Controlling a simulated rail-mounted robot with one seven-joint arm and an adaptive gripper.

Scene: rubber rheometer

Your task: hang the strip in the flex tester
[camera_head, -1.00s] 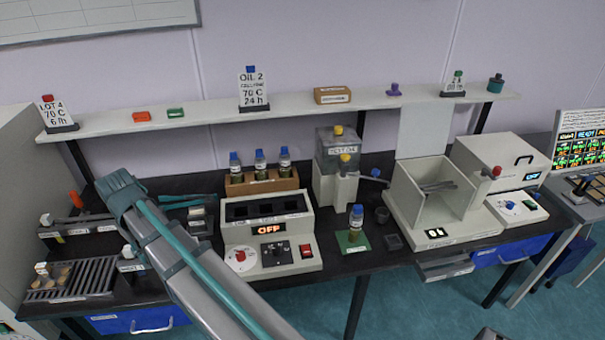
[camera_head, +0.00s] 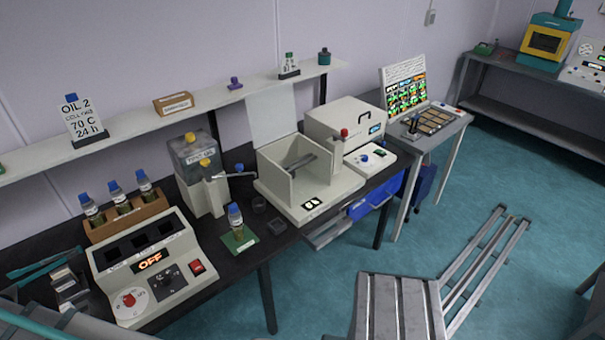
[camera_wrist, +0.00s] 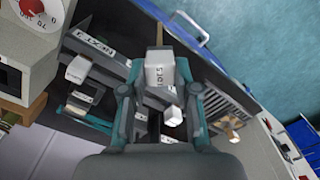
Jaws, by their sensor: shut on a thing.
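My gripper (camera_wrist: 158,88) shows in the wrist view, its two teal fingers closed on a white labelled block (camera_wrist: 160,70) with grey parts below it. I cannot tell whether a strip hangs from this held piece. I cannot pick out the flex tester for certain in either view.
A slotted grey rack (camera_wrist: 228,118) lies right of the gripper. The oil-bath controller reading OFF (camera_head: 150,272), a bottle rack (camera_head: 128,218), a balance-like open box (camera_head: 300,180) and a lidded instrument (camera_head: 345,125) crowd the bench.

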